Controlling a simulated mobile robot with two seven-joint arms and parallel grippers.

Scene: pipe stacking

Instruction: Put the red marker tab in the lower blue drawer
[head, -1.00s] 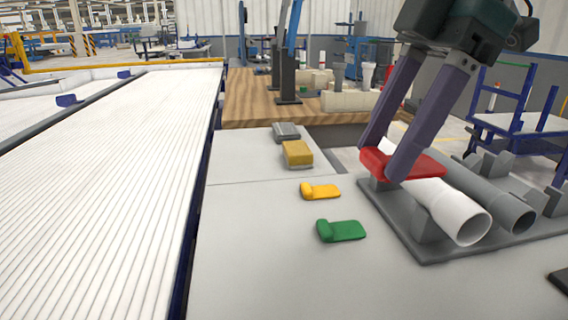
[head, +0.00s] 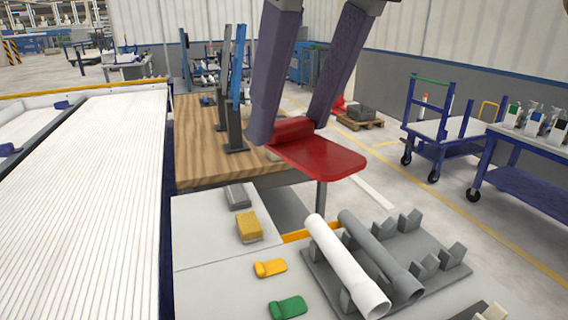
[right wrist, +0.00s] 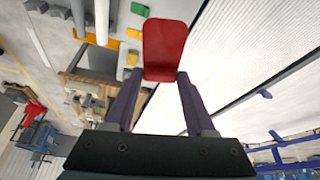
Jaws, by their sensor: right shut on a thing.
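The red marker tab (head: 318,154) is a flat plate with a thicker rounded end. My right gripper (head: 288,130) is shut on that thick end and holds the tab up in the air, above and behind the pipe rack in the head view. In the right wrist view the tab (right wrist: 165,48) sticks out beyond the fingertips (right wrist: 158,80). My left gripper does not show. No lower blue drawer can be made out clearly in these frames.
A white pipe (head: 345,268) and a grey pipe (head: 380,258) lie on a grey rack (head: 448,268). A yellow tab (head: 270,268), a green tab (head: 288,307) and a yellow block (head: 249,227) are on the grey table. A blue cart (head: 540,185) stands at right.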

